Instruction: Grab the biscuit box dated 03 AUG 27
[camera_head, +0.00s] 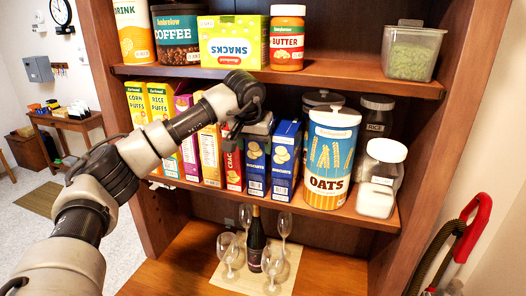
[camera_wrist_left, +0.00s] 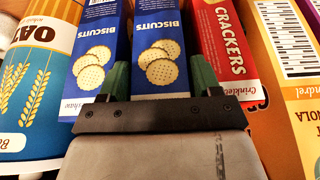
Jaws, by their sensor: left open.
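Two blue biscuit boxes stand upright side by side on the middle shelf. The left one (camera_head: 255,168) is beside the red crackers box, the right one (camera_head: 285,160) beside the oats canister. In the left wrist view the box beside the crackers (camera_wrist_left: 160,40) lies between my fingers, and the other biscuit box (camera_wrist_left: 96,45) is left of them. No date is readable on either. My left gripper (camera_head: 256,134) is open at the upper front of the box beside the crackers; it also shows in the left wrist view (camera_wrist_left: 161,80). I cannot tell whether the fingers touch it. My right gripper is not in view.
The crackers box (camera_head: 234,170) and oats canister (camera_head: 330,158) crowd the biscuit boxes. More cereal boxes (camera_head: 160,105) stand left, jars (camera_head: 383,165) right. The shelf above (camera_head: 330,85) is close over my arm. Glasses and a bottle (camera_head: 256,240) stand below.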

